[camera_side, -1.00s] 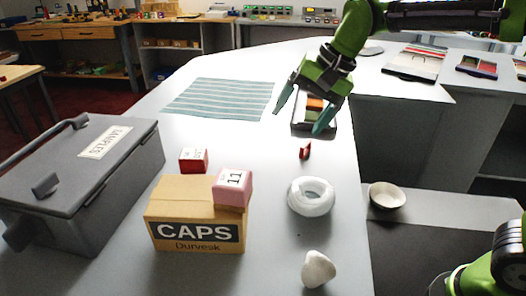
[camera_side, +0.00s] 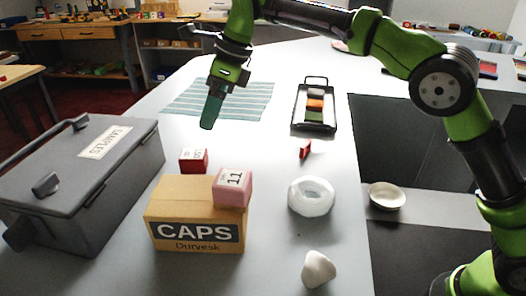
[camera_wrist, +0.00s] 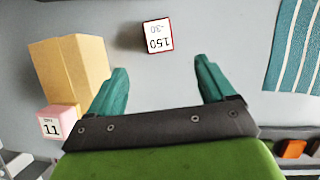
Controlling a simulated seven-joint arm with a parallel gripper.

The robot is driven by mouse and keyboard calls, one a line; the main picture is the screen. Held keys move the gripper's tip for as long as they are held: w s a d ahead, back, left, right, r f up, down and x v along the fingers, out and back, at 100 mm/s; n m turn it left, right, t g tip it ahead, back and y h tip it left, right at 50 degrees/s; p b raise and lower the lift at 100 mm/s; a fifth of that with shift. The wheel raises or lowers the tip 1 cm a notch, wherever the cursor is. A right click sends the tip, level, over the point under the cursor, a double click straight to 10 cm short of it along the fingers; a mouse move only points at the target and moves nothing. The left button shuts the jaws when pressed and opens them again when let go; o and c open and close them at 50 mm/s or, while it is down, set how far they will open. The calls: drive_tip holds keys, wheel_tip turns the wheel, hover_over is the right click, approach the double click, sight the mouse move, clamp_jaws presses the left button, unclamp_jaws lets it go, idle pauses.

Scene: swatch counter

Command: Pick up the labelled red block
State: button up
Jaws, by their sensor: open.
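The labelled red block (camera_side: 193,160) sits on the grey counter behind the cardboard box, with a pale printed label on top. In the wrist view its white top (camera_wrist: 157,36) reads "150" and "-30", and thin red sides show. My gripper (camera_side: 208,126) is above the counter, behind and above the block in the side view. In the wrist view my gripper (camera_wrist: 160,82) has its two teal fingers wide apart with nothing between them. The block lies beyond the fingertips there, apart from them.
A cardboard CAPS box (camera_side: 166,212) carries a pink block labelled 11 (camera_side: 233,187). A grey SAMPLES case (camera_side: 66,185) stands at left. A striped cloth (camera_side: 243,98) lies behind.

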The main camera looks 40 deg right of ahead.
sight(199, 153)
drive_tip(key=x, duration=0.7)
drive_tip(key=shift+a+f, duration=0.15)
drive_tip(key=shift+f, duration=0.05)
drive_tip(key=shift+d+x, duration=0.15)
drive_tip(key=shift+x, duration=1.2)
drive_tip(key=shift+d+x, duration=0.1)
drive_tip(key=shift+x, duration=1.25)
drive_tip(key=shift+s+f, duration=0.15)
drive_tip(key=c, duration=1)
drive_tip(key=shift+c, duration=0.4)
